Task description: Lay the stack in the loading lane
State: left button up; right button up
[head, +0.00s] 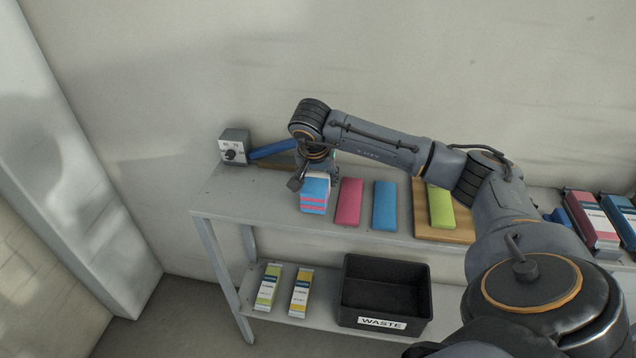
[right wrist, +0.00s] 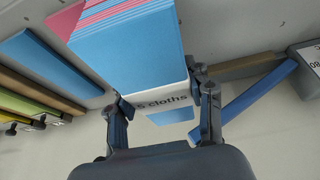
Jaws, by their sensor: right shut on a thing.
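My right gripper (head: 317,176) is shut on a stack of blue and pink cloths (head: 314,196) at the left part of the bench top. In the right wrist view the stack (right wrist: 135,50) shows blue and pink layers and a white band reading "5 cloths" (right wrist: 165,100), with the fingers (right wrist: 162,98) at either side of the band. I cannot tell whether the stack touches the bench. Behind it, a blue bar (head: 272,150) and a brown bar (right wrist: 243,66) run beside each other, perhaps edging the loading lane; my arm partly hides them. My left gripper is not in view.
A dial box (head: 234,146) stands at the bench's back left. A pink pad (head: 348,203), a blue pad (head: 385,206) and a green pad (head: 441,207) on a wooden board (head: 461,236) lie right of the stack. Below are a WASTE bin (head: 383,323) and two cartons (head: 268,288).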

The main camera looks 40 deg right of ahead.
jog(key=shift+w+d+f, duration=0.1)
jog(key=shift+w+f, duration=0.3)
jog(key=shift+f, duration=0.1)
notch_tip(320, 180, down, 2)
jog(key=shift+s+f+p, duration=0.1)
jog(key=shift+f+p, duration=0.05)
jog(key=shift+p, duration=0.75)
jog(key=shift+f, duration=0.25)
jog(key=shift+f, duration=0.1)
jog(key=o, duration=1.2)
jog(key=shift+c, duration=0.2)
jog(key=shift+r, duration=0.25)
jog(key=b+v, duration=0.2)
jog(key=v, duration=0.9)
jog(key=shift+a+r, duration=0.2)
jog(key=shift+r, duration=0.1)
